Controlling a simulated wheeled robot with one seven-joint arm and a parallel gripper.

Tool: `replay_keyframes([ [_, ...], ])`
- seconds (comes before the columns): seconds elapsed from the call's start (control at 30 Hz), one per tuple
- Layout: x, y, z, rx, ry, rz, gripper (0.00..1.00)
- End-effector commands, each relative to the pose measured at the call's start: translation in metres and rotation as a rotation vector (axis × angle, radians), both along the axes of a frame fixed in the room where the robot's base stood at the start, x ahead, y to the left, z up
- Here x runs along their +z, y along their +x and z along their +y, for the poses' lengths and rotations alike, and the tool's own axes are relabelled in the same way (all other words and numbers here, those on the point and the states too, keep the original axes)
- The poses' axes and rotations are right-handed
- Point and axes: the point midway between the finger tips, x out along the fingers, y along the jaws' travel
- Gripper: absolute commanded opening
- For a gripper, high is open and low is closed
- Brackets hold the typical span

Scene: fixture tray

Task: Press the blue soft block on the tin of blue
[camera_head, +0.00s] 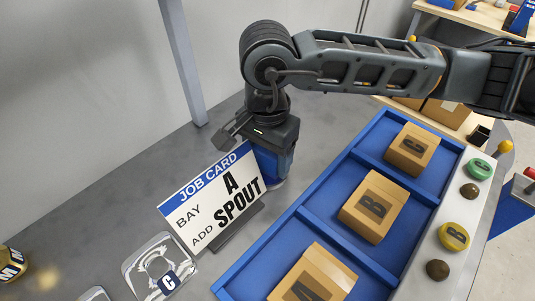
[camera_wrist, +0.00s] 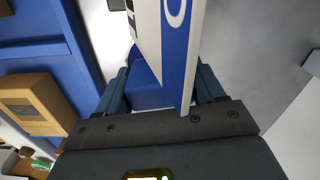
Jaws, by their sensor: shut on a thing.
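My gripper (camera_head: 272,160) points down behind the job card and is shut on the blue soft block. The block (camera_wrist: 146,88) shows between the two fingers in the wrist view, partly covered by the edge of the card. In the head view the card hides the lower left of the fingers, and I cannot clearly tell block from fingers there. A pale rounded edge shows just below the fingertips; I cannot tell whether it is the tin of blue. Whether the block touches anything beneath is hidden.
The job card (camera_head: 212,197), reading "BAY A ADD SPOUT", stands tilted right beside my gripper. A blue tray (camera_head: 309,217) with boxes A, B and C lies to the right. A clear-lidded piece marked C (camera_head: 160,267) and a gold jar (camera_head: 12,262) are at lower left. The grey table behind is bare.

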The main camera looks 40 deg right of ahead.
Motion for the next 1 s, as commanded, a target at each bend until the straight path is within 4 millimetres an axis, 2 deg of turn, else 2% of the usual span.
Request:
replay_keyframes([
  [0.27, 0.001, -0.001, 0.0, 0.001, -0.002, 0.005, 0.44],
  [1.0, 0.057, 0.0, 0.0, 0.001, -0.001, 0.0, 0.44],
])
